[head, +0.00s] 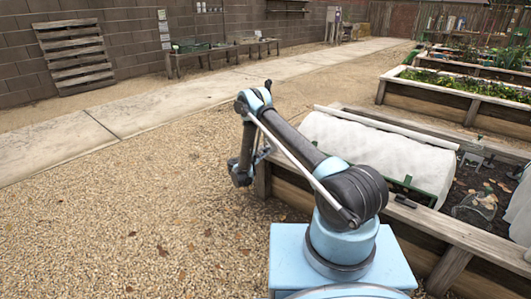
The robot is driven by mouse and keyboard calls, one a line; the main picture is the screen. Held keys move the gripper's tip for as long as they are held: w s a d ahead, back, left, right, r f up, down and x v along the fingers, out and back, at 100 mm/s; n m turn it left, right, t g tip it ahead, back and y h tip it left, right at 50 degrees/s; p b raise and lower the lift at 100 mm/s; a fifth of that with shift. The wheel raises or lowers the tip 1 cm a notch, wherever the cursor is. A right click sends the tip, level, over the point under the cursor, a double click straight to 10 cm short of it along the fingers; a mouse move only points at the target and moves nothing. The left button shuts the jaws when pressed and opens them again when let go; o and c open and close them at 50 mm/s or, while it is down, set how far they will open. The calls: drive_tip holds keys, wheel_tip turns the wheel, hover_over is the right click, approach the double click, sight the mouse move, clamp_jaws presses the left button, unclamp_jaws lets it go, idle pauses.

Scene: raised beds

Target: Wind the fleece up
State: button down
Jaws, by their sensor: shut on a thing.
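The white fleece (378,150) lies over a low tunnel on the nearest raised bed. A long white tube (388,123) runs along its far upper side, and a green frame edge (425,190) shows at its near right end. My gripper (266,151) is at the left end of the bed, low beside its corner, left of the fleece. It is small and partly behind my arm. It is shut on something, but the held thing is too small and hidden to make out.
The wooden bed wall (455,232) runs close to my base. A small dark object (405,201) rests on its rim, and a mesh basket (474,208) is in the soil. Another planted bed (470,107) stands behind. Gravel at left is clear.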

drive_tip(key=shift+w+a+f+m, duration=0.25)
drive_tip(key=shift+a+f+m, duration=0.1)
drive_tip(key=shift+m, duration=0.75)
drive_tip(key=shift+w+a+f+m, duration=0.3)
drive_tip(key=shift+m, duration=0.8)
drive_tip(key=shift+w+a+f+m, duration=0.25)
drive_tip(key=shift+a+f+m, duration=0.1)
drive_tip(key=shift+m, duration=0.75)
drive_tip(key=shift+y, duration=0.3)
drive_tip(key=c, duration=1.4)
unclamp_jaws()
drive_tip(key=v, duration=1.2)
drive_tip(key=shift+f, duration=0.2)
